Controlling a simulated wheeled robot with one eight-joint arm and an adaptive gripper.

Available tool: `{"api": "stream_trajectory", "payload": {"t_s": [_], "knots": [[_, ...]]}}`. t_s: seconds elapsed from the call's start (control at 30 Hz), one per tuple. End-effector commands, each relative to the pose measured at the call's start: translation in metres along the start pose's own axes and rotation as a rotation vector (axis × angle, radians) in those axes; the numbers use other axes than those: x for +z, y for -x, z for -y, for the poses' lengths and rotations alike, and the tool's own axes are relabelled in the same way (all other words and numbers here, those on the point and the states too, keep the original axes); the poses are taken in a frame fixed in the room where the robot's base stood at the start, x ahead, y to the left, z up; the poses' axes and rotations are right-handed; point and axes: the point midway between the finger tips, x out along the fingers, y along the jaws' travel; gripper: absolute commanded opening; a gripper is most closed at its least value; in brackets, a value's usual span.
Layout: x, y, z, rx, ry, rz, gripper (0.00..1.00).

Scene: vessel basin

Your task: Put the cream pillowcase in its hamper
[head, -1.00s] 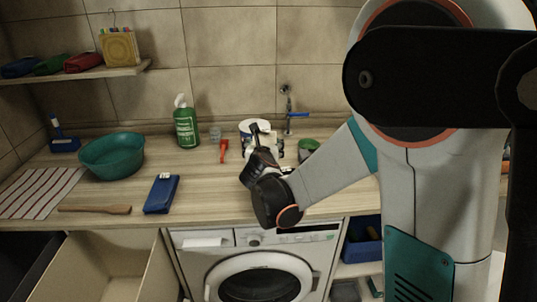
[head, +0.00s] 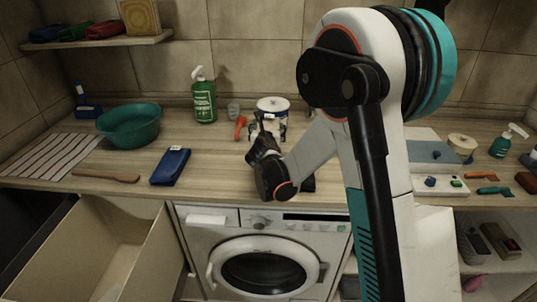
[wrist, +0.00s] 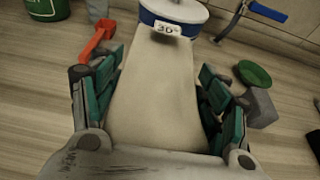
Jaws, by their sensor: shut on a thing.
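The cream pillowcase (wrist: 155,95) is a folded cloth between the two teal-padded fingers of my gripper (wrist: 155,92) in the wrist view, with a small white tag marked 30 at its far end. My gripper is shut on it. In the head view, my gripper (head: 267,140) is over the wood counter behind the washing machine's front, and the cloth is mostly hidden by the wrist. An open beige hamper (head: 150,262) stands on the floor at lower left. A dark bin (head: 28,240) stands left of it. I cannot tell which is the pillowcase's own.
A white pot with a blue band (head: 272,104) is just behind my gripper. The washing machine (head: 268,268) is below.

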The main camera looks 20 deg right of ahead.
Motion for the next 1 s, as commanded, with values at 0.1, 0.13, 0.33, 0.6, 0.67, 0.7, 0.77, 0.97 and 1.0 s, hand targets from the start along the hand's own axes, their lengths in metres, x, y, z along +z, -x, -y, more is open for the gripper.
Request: {"api": "stream_trajectory", "payload": {"t_s": [0.1,0.13,0.33,0.6,0.67,0.7,0.77,0.97,1.0], "knots": [[-0.022,-0.007,0.000,0.000,0.000,0.000,0.39],[-0.025,-0.008,0.000,0.000,0.000,0.000,0.39],[-0.035,-0.011,0.000,0.000,0.000,0.000,0.38],[-0.070,-0.022,0.000,0.000,0.000,0.000,0.38],[-0.073,-0.023,0.000,0.000,0.000,0.000,0.38],[-0.073,-0.023,0.000,0.000,0.000,0.000,0.38],[-0.073,-0.022,0.000,0.000,0.000,0.000,0.38],[-0.074,-0.023,0.000,0.000,0.000,0.000,0.38],[-0.075,-0.023,0.000,0.000,0.000,0.000,0.38]]}}
